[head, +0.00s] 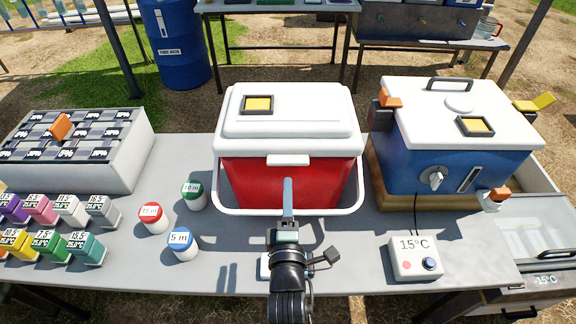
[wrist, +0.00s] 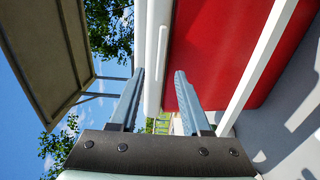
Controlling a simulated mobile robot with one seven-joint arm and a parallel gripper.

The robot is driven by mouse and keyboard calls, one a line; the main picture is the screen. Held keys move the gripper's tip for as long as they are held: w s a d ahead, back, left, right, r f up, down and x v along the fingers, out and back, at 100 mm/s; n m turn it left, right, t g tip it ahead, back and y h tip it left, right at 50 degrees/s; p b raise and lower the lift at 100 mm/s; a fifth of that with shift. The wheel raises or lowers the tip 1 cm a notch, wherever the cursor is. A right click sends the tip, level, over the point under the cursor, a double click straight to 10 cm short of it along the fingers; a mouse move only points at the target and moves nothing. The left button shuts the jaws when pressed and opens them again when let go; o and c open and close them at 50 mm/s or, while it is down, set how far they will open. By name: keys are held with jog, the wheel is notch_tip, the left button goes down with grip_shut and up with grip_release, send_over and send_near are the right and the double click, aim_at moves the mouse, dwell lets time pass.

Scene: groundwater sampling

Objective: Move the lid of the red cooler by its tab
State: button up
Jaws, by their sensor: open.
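The red cooler (head: 285,185) stands on the grey table with its white lid (head: 290,128) on top. The lid's white tab (head: 288,160) sticks out at the middle of the front edge. My gripper (head: 288,184) is in front of the cooler, just below and nearer than the tab in the head view. In the wrist view my gripper (wrist: 158,75) is open and empty. There the tab (wrist: 158,55) shows ahead, lined up with the gap between the fingers, and the red wall (wrist: 220,45) is to the right. I see no contact with the tab.
A white handle loop (head: 222,200) surrounds the cooler's front; it crosses the wrist view (wrist: 262,60) too. A blue cooler (head: 450,155) stands right, behind a 15°C box (head: 415,256). Left are small jars (head: 182,246), coloured blocks (head: 50,246) and a grey rack box (head: 130,160).

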aim_at(288, 165)
jog(key=shift+w+f+b, duration=0.1)
jog(key=shift+w+b, duration=3.45)
jog(key=shift+w, duration=0.85)
grip_shut()
